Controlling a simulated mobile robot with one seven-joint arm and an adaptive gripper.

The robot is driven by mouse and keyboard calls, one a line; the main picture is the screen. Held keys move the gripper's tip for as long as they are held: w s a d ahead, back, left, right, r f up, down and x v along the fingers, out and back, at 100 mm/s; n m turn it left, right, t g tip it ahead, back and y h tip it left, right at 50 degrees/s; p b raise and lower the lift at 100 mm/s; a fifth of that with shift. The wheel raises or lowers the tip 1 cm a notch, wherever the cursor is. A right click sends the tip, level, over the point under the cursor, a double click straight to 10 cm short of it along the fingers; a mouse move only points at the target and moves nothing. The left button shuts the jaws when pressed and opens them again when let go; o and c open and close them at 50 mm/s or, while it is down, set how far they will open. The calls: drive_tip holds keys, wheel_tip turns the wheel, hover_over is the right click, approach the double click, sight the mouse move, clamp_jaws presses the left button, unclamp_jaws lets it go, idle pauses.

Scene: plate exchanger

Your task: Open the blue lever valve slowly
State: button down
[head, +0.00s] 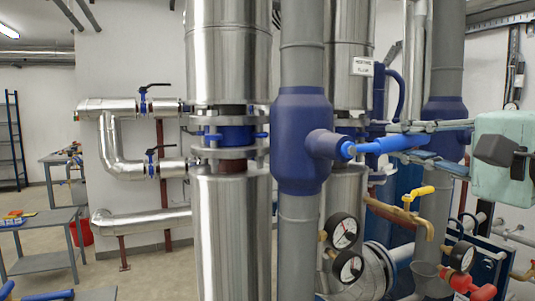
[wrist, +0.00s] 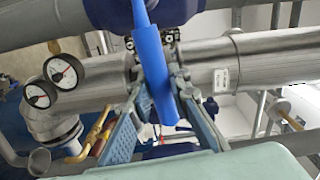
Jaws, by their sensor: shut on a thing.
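The blue lever (head: 375,147) sticks out to the right from a short stub on the dark blue valve body (head: 300,120) on a grey vertical pipe. My gripper (head: 396,142) reaches in from the right and is shut on the lever's handle, with one finger on each side. In the wrist view the lever (wrist: 153,65) runs down between the two fingers (wrist: 157,88), its free end extending past the fingertips toward the palm. The lever's root at the valve is partly cut off at the top of that view.
Two pressure gauges (head: 341,230) and a yellow-handled tap (head: 418,193) sit below my gripper. A red-handled valve (head: 472,282) is at the lower right. Large metal-clad pipes (head: 231,230) stand left of the valve. Open floor and a grey table (head: 42,218) lie at far left.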

drive_tip(key=shift+r+n, duration=0.4)
drive_tip(key=shift+r, duration=0.1)
drive_tip(key=c, duration=1.8)
unclamp_jaws()
drive_tip(key=shift+o, duration=0.2)
drive_tip(key=v, duration=1.2)
